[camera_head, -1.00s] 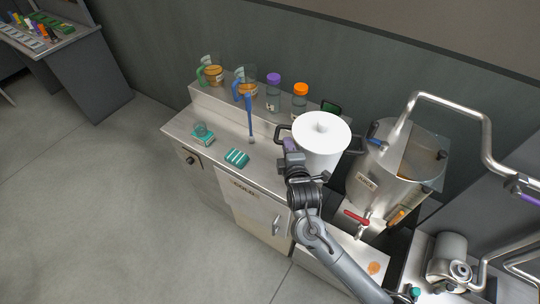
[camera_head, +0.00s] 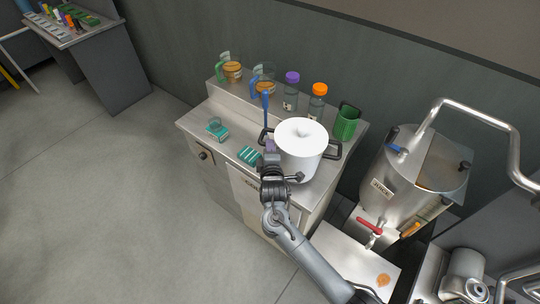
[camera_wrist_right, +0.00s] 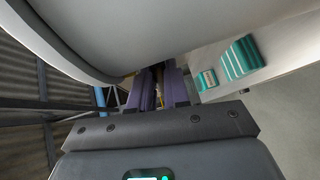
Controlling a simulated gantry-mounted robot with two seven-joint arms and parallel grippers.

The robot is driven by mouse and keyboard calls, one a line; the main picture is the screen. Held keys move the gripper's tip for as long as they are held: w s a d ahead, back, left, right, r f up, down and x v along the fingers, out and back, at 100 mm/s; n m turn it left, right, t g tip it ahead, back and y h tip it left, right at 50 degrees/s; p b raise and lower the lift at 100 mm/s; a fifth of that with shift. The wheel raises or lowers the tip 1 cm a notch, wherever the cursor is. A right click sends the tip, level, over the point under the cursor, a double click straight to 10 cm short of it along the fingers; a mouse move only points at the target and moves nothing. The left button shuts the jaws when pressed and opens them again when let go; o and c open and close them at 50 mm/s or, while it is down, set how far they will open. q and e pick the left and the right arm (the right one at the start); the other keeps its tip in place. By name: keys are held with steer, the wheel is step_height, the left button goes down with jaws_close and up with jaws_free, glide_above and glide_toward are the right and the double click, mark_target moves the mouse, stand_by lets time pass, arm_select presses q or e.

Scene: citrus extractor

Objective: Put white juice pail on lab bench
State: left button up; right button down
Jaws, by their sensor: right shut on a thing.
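The white juice pail (camera_head: 300,150), lidded with a round knob and dark side handles, is upright over the right part of the steel lab bench (camera_head: 225,165). I cannot tell whether its base touches the bench top. My right gripper (camera_head: 268,150) is at the pail's left side, shut on its handle. In the right wrist view the pail's pale wall (camera_wrist_right: 180,30) fills the top, and the purple-padded fingers (camera_wrist_right: 158,88) are below it. The handle between them is mostly hidden. My left gripper is not in view.
Teal items (camera_head: 250,155) lie left of the pail. Two jugs (camera_head: 263,80), a purple-capped bottle (camera_head: 291,92), an orange-capped bottle (camera_head: 317,100) and a green container (camera_head: 346,122) stand behind. A steel juice tank (camera_head: 405,170) stands right. The bench's left part has free room.

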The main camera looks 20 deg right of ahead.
steer(key=shift+f, duration=1.6)
steer(key=c, duration=1.1)
jaws_free()
steer(key=shift+f, duration=0.1)
steer(key=shift+s, duration=0.1)
